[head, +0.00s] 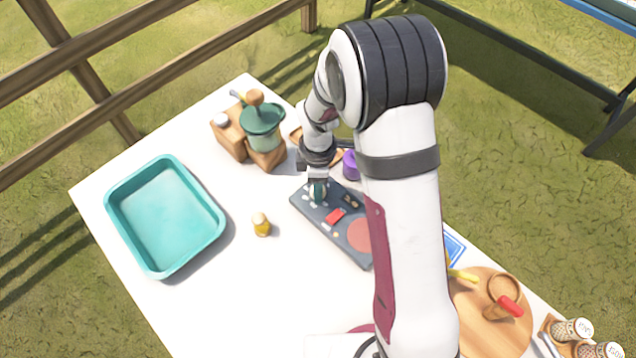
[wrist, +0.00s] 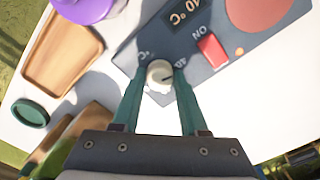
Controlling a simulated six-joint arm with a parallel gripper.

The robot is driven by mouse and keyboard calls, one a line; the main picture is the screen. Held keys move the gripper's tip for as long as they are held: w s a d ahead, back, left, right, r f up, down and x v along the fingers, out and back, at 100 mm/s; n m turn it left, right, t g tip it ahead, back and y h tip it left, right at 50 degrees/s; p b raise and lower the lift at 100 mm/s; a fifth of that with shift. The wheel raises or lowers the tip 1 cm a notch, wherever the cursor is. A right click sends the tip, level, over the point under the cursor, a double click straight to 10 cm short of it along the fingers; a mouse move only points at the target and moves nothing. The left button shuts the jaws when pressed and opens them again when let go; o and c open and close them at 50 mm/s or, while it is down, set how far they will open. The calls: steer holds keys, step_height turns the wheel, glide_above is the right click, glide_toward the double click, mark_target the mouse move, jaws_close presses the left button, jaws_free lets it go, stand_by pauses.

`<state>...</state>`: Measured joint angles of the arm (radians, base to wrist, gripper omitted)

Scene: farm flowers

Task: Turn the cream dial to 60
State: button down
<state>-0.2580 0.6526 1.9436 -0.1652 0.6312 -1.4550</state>
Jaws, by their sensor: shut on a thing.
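The cream dial (wrist: 158,72) sits near one end of a dark control panel (wrist: 222,75). A dark pointer mark on its face points toward the right in the wrist view. Small markings around the dial are too small to read surely. My gripper (wrist: 158,82) is shut on the dial, with a green finger on each side of it.
The panel also has a red switch (wrist: 212,50) marked ON, a printed °C label and a red disc (head: 360,236). A purple item (head: 350,165) and a green-lidded grinder (head: 262,125) stand behind.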

steer(key=m, duration=0.9)
steer(key=shift+m, duration=0.3)
steer(key=m, duration=0.5)
steer(key=shift+m, duration=2.4)
steer(key=shift+c, duration=2.2)
jaws_free()
